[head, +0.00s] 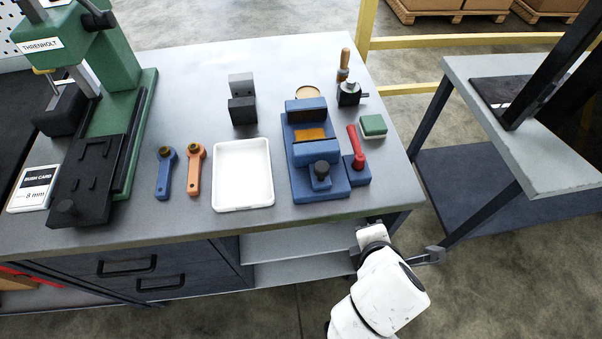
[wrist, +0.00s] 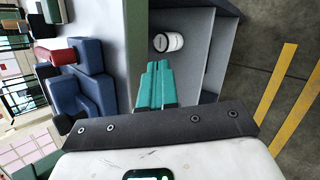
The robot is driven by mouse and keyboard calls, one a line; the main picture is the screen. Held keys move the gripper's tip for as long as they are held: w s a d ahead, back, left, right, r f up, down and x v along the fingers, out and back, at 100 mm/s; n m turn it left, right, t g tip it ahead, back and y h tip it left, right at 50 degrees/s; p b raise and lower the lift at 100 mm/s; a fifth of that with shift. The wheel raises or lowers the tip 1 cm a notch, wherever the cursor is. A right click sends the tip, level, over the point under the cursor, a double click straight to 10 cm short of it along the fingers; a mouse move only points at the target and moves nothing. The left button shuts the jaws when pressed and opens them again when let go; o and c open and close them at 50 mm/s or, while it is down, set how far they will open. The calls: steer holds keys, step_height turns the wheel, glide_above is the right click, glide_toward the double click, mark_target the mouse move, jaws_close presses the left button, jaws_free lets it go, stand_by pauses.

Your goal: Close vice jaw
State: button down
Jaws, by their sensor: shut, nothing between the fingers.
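The blue vice (head: 300,178) stands on the bench near its right front edge. It has a rear blue block and a front blue block, with an orange piece (head: 310,134) showing between them; I cannot tell whether the jaws touch it. The vice also shows sideways at the left in the wrist view (wrist: 92,85). My gripper (wrist: 157,68) has teal fingers, shut and empty, beyond the bench's front edge, apart from the vice. The head view hides its fingertips.
A white tray (head: 243,200), an orange wrench-like part (head: 194,175) and a blue one (head: 165,175) lie left of the vice. A green press (head: 120,70) stands far left. A green block (head: 373,126) is to the right. A white cylinder (wrist: 168,42) is near the lower shelf.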

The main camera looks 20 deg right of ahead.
steer(key=w+a+r+n+t+y+b, duration=0.1)
steer(key=w+a+r+n+t, duration=0.1)
steer(key=a+r+n+t, duration=0.35)
steer(key=w+a+r+n+t+b, duration=0.1)
steer(key=a+r+n+t, duration=0.15)
steer(key=a+n, duration=0.65)
steer(key=n, duration=0.2)
glide_toward(295, 143)
steer(key=f, duration=0.1)
steer(key=w+f, duration=0.1)
steer(key=f+p, duration=0.1)
steer(key=shift+w+d+f+g, duration=0.15)
steer(key=shift+w+f+g, duration=0.15)
steer(key=shift+w, duration=0.1)
steer(key=shift+w+d, duration=0.15)
steer(key=shift+w, duration=0.35)
steer(key=w+p, duration=0.1)
steer(key=w, duration=0.2)
steer(key=w+d+p, duration=0.1)
steer(key=w, duration=0.2)
steer(key=w+d+p, duration=0.1)
steer(key=w, duration=0.2)
steer(key=shift+d+r, duration=0.1)
steer(key=shift+d, duration=0.05)
steer(key=shift+r, duration=0.1)
steer(key=shift+s+p, duration=0.1)
steer(key=shift+p, duration=0.25)
